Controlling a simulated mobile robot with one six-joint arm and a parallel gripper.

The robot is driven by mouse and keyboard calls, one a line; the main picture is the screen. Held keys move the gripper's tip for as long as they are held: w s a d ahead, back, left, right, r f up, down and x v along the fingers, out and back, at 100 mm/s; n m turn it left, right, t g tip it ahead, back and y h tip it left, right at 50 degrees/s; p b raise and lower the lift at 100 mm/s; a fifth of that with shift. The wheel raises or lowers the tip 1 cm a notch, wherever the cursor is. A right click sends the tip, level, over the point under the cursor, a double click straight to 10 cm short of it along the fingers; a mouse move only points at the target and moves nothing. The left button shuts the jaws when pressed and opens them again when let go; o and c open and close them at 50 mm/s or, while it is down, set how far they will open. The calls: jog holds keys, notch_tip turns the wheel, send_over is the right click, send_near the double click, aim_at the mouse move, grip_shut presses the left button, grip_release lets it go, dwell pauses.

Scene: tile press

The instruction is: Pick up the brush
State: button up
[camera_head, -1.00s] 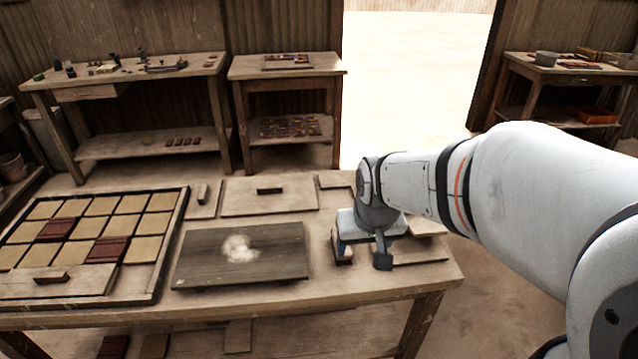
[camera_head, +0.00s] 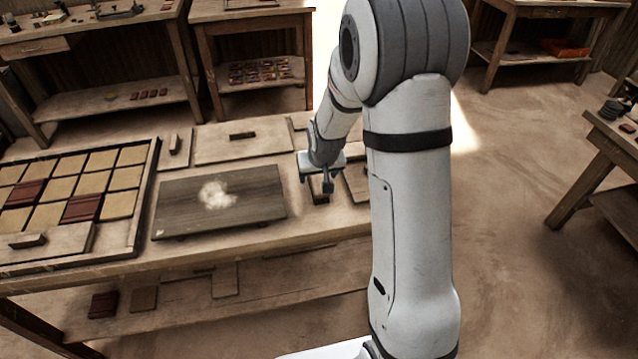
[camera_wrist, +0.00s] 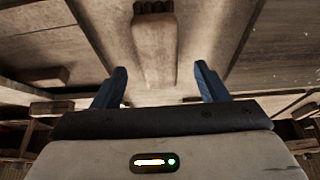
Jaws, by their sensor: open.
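In the wrist view, a light wooden piece with a darker ridged end, which looks like the brush (camera_wrist: 155,48), lies lengthwise between and beyond my two blue fingers. My gripper (camera_wrist: 160,70) is open, with a finger on either side of the piece and no visible contact. In the head view, my gripper (camera_head: 318,190) points down over the right end of the worktable (camera_head: 225,247), just right of the dark board. There the brush is mostly hidden by the gripper and cannot be made out clearly.
The dark board (camera_head: 255,204) with pale powder lies left of my gripper. A tray of tan and red tiles (camera_head: 153,165) is at the far left. Flat boards with handles, including a large one (camera_head: 215,151), lie behind. Open floor (camera_head: 510,260) is on the right.

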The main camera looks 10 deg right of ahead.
aim_at(318, 179)
jog(key=shift+x, duration=2.15)
jog(key=shift+s+d+f, duration=0.1)
jog(key=shift+s+f, duration=0.05)
jog(key=shift+f, duration=0.1)
jog(key=shift+c, duration=0.6)
jog(key=c, duration=1)
jog(key=shift+r+p, duration=0.4)
notch_tip(318, 179, up, 10)
jog(key=shift+f+b, duration=0.1)
jog(key=shift+b, duration=0.35)
